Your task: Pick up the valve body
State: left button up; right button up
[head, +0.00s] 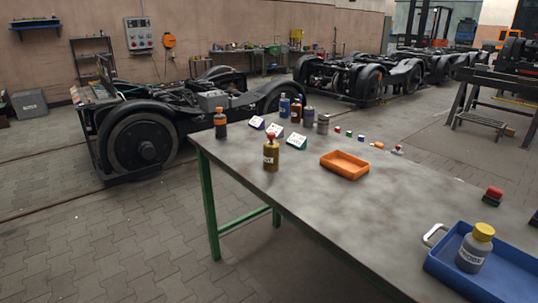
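I cannot make out for certain which item is the valve body. Several small coloured pieces (349,134) lie in a row along the far side of the grey workbench (240,160). At the right end of that row are an orange piece (377,145) and a small grey piece with a red top (397,150). A larger red-topped dark piece (493,196) stands near the right edge. These are too small to identify surely. Neither of my grippers is in view.
An orange tray (345,172) looks empty. A blue tray (455,285) holds a yellow-capped bottle (475,250). A yellow bottle (271,155), other bottles and label cards stand at the bench's far left. Bogies (150,140) stand behind.

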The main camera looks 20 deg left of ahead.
aim_at(271, 150)
jog(key=i+j, duration=0.15)
jog(key=j, duration=0.3)
jog(key=i+j+z, duration=0.15)
jog(key=j, duration=0.3)
jog(key=i+j, duration=0.15)
jog(key=j, duration=0.3)
jog(key=i+j+z, duration=0.15)
jog(key=j, duration=0.8)
jog(key=i+j+z, duration=0.1)
jog(key=j, duration=0.35)
jog(key=i, duration=0.1)
